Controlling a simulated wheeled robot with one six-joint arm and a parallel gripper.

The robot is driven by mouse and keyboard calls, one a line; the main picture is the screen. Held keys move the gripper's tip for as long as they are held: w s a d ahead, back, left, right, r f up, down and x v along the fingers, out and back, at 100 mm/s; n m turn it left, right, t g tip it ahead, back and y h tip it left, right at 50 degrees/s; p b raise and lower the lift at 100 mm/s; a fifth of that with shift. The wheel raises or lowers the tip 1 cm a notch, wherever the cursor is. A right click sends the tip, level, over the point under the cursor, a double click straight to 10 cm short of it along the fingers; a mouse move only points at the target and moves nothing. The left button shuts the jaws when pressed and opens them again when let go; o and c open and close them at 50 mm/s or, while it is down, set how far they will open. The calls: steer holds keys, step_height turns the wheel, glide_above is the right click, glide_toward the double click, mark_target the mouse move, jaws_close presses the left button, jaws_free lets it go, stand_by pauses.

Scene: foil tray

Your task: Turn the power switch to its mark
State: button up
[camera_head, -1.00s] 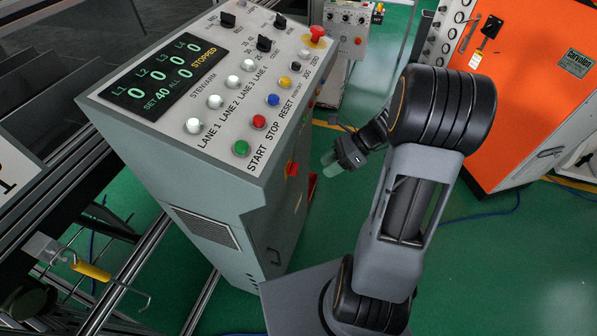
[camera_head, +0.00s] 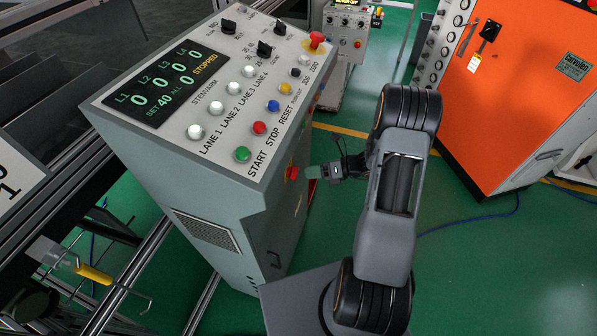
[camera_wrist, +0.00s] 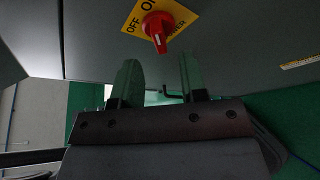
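The power switch (camera_wrist: 157,27) is a red rotary knob on a yellow plate lettered OFF, ON and POWER, seen at the top of the wrist view. Its white pointer line points down in that view, toward the word POWER. In the head view the switch (camera_head: 291,173) is on the right side of the grey control cabinet. My gripper (camera_wrist: 160,78) is open and empty, its two greenish fingers apart with the knob beyond their tips. In the head view my gripper (camera_head: 309,172) is beside the switch, with a small gap.
The grey cabinet (camera_head: 213,195) carries a sloped panel with buttons, selector knobs, a red emergency stop (camera_head: 316,40) and a display reading STOPPED. A black handle (camera_head: 274,259) is low on its side. An orange machine (camera_head: 520,100) stands right.

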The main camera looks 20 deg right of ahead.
mark_target(294, 173)
steer(key=shift+p+x, duration=0.4)
steer(key=shift+x, duration=2.05)
steer(key=shift+c, duration=0.4)
jaws_close()
